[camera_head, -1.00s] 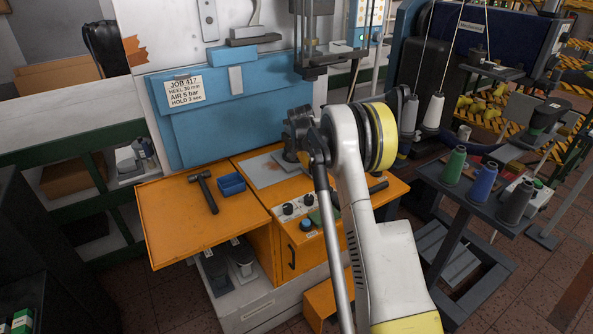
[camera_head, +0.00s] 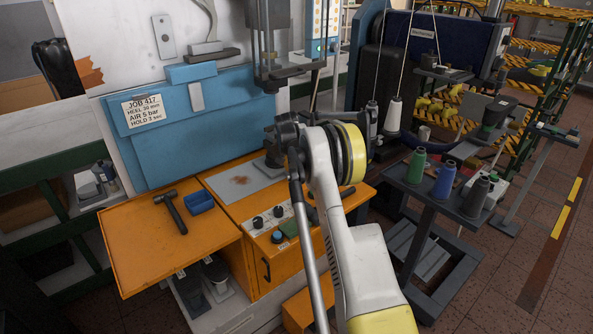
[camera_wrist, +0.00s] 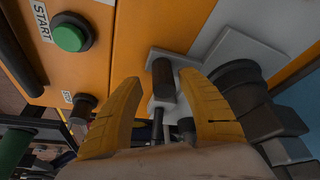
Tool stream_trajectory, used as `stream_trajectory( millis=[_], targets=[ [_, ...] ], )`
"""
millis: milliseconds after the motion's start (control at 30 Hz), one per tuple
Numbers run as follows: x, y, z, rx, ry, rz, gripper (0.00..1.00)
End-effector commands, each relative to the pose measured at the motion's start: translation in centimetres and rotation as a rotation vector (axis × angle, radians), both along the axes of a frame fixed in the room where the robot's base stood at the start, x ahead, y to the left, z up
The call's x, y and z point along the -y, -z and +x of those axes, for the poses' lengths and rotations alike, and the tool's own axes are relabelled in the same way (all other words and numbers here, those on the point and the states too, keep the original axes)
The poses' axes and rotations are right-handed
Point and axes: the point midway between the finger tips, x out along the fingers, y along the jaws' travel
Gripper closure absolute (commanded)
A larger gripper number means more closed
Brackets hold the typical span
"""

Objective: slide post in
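In the wrist view, the two yellow fingers of my gripper (camera_wrist: 160,84) are spread apart. A dark, rounded handle (camera_wrist: 164,80) shows in the gap between the fingertips, in front of a light grey bracket. I cannot tell whether the fingers touch it. Dark stacked round parts (camera_wrist: 240,92), possibly the post, stand right of the right finger, beside a grey plate (camera_wrist: 240,50). In the head view, a dark upright post (camera_head: 273,155) stands at the back of the grey plate on the orange machine (camera_head: 225,200). My arm hides the gripper there.
A green button (camera_wrist: 70,37) is at the wrist view's upper left. In the head view, a hammer (camera_head: 170,212) and blue tray (camera_head: 201,202) lie on the orange shelf. A press head (camera_head: 270,75) hangs above the post. A thread-spool stand (camera_head: 420,196) is at right.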

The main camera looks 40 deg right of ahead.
Motion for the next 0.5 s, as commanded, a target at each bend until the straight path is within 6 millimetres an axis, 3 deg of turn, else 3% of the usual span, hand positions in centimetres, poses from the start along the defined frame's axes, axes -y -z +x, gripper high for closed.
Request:
stream_trajectory(
  millis=[300,500],
  targets=[
    [-0.3,-0.3,0.0,0.000,-0.003,0.002,0.54],
    [-1.4,-3.3,-0.6,0.000,-0.004,0.001,0.54]
  ],
)
